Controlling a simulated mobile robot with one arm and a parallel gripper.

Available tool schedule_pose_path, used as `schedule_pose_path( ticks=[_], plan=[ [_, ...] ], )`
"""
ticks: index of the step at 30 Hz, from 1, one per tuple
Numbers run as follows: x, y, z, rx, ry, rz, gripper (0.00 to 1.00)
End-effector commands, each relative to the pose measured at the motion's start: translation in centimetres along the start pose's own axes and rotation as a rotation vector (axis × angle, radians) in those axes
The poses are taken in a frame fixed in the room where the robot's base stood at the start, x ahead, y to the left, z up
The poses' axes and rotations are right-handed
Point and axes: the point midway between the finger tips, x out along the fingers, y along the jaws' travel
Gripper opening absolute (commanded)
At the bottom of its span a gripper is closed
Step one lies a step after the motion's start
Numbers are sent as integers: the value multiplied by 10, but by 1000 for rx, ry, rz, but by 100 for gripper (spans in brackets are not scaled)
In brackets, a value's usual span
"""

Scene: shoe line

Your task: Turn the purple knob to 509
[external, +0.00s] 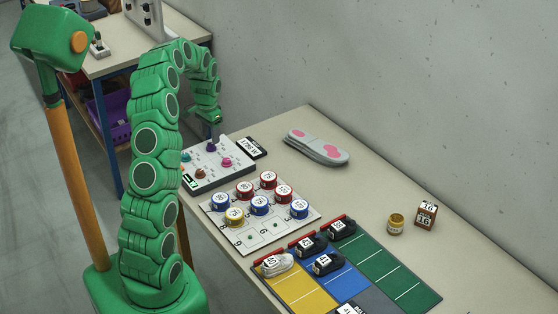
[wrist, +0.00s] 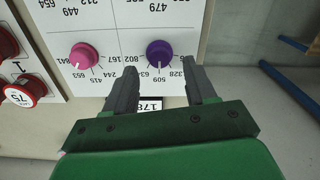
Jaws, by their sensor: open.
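The purple knob (wrist: 159,53) sits on a white panel with printed numbers around it. In the wrist view, 509 is printed just below the knob. A small pale mark at the knob's lower edge seems to point down towards 509, but it is too small to be sure. My gripper (wrist: 163,82) is open, with one finger on each side below the knob; I cannot tell whether either touches it. In the external view, the purple knob (external: 211,147) is on the panel box, directly below my gripper (external: 215,120).
A pink knob (wrist: 84,56) is left of the purple one in the wrist view. A black-framed number display (external: 250,147) lies beside the panel. Round numbered pots (external: 268,180) stand on a board in front. A grey insole pair (external: 316,147) lies near the wall.

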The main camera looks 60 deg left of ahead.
Motion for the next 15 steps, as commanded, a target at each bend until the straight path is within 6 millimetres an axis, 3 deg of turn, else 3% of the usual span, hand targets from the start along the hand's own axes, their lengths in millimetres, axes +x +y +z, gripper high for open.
schedule_pose_path(
  ticks=[7, 15],
  plan=[
    [-37, 0, 0, 1, 1, -1, 56],
    [-48, 0, 1, 0, -2, 2, 56]
  ],
)
